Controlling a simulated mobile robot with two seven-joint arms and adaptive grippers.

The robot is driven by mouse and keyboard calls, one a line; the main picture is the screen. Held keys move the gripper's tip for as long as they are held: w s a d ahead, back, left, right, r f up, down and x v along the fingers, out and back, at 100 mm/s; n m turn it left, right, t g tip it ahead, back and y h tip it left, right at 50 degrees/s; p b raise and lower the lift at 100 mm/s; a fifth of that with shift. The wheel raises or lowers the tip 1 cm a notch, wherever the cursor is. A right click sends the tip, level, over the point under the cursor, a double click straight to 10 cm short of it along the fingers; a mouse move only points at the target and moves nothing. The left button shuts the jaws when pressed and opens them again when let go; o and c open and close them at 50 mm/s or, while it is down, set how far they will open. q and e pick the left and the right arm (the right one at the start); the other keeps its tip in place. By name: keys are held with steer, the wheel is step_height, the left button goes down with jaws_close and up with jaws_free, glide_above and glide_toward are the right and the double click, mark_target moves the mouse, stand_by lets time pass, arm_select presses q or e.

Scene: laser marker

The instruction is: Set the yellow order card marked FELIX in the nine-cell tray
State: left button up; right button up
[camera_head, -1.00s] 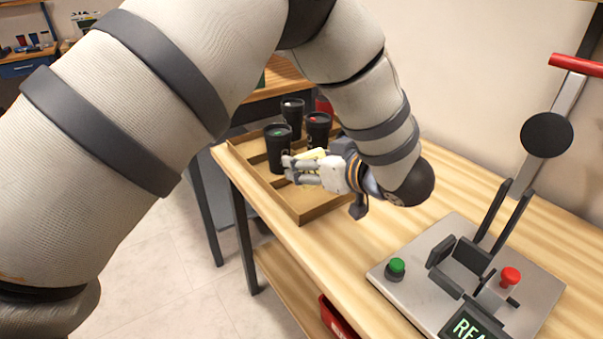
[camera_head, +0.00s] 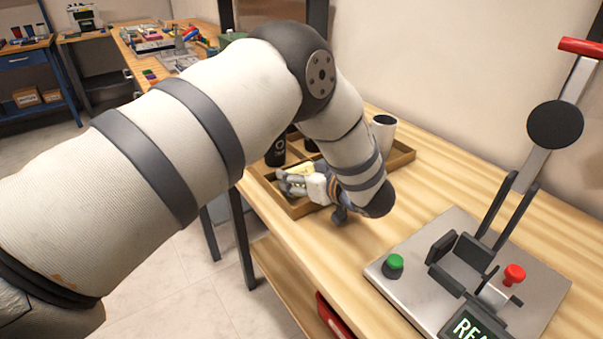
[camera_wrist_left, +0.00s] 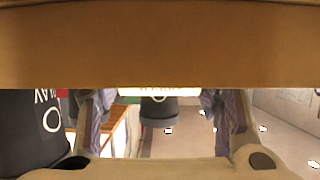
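My left gripper (camera_head: 292,184) is low over the front of the brown tray (camera_head: 404,160). It is shut on a yellow card (camera_head: 301,170), whose marking I cannot read. In the left wrist view the card (camera_wrist_left: 158,92) shows as a thin pale strip between the two fingers (camera_wrist_left: 160,120), partly cut off by a brown tray wall (camera_wrist_left: 160,45). I cannot tell whether the card touches the tray. Black cups (camera_head: 276,152) and a white cup (camera_head: 383,132) stand in the tray; my arm hides much of it. My right gripper is not in view.
A press with a green button (camera_head: 393,264), a red button (camera_head: 514,274) and a tall lever (camera_head: 558,110) stands on the wooden table (camera_head: 340,255) at the right. The table between tray and press is clear. A black cup (camera_wrist_left: 30,125) is close beside the left gripper.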

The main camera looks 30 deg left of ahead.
arm_select(q)
steer(key=o, duration=0.4)
steer(key=shift+c, duration=0.2)
steer(key=shift+r, duration=0.15)
steer(key=v, duration=1.1)
steer(key=shift+r+p, duration=0.15)
steer(key=shift+p, duration=0.15)
steer(key=shift+s+d+r, duration=0.15)
steer(key=shift+s+d, duration=0.05)
steer(key=shift+d, duration=0.25)
